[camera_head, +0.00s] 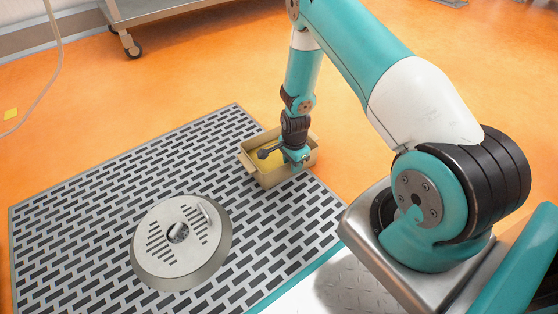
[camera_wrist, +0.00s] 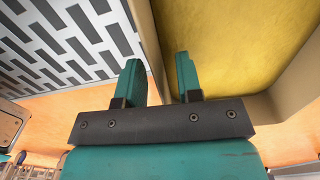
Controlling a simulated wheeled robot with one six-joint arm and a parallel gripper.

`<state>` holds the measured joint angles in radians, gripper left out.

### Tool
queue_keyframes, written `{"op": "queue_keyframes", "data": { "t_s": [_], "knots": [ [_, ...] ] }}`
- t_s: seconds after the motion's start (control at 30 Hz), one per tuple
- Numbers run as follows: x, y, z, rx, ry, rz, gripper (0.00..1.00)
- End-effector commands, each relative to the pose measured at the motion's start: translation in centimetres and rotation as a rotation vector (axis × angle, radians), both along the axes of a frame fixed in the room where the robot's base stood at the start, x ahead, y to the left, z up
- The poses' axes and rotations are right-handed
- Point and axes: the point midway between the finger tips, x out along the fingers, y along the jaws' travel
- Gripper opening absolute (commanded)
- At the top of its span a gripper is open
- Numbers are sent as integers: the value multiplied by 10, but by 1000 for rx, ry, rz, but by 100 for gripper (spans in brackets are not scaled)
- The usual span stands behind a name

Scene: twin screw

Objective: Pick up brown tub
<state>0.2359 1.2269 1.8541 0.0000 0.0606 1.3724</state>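The brown tub (camera_head: 275,179) is a tan open box with a yellowish inside, standing upright at the right edge of the grating. My gripper (camera_wrist: 160,78) is down at the tub. In the wrist view its two teal fingers stand apart, on either side of the tub's wall (camera_wrist: 153,35). The left finger is over the grating side and the right finger is over the yellow inside. A gap shows beside the wall, so it does not look clamped. In the head view the fingertips are hard to make out against the tub.
The grey slotted grating (camera_head: 100,200) covers the floor at left. A round metal cover (camera_head: 165,250) lies on it, left of and nearer than the tub. A wheeled metal cart (camera_head: 160,10) stands at the back. Orange floor behind the tub is clear.

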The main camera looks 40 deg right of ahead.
Motion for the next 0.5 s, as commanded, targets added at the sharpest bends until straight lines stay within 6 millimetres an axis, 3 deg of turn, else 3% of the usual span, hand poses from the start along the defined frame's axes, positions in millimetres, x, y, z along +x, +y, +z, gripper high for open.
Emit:
{"op": "queue_keyframes", "data": {
  "t_s": [0.13,0.27,0.3,0.5],
  "knots": [
    [0,0,2,0,0,0,33],
    [0,0,2,0,0,0,3],
    [0,0,2,0,0,0,0],
    [0,0,2,0,0,0,0]
  ]
}}
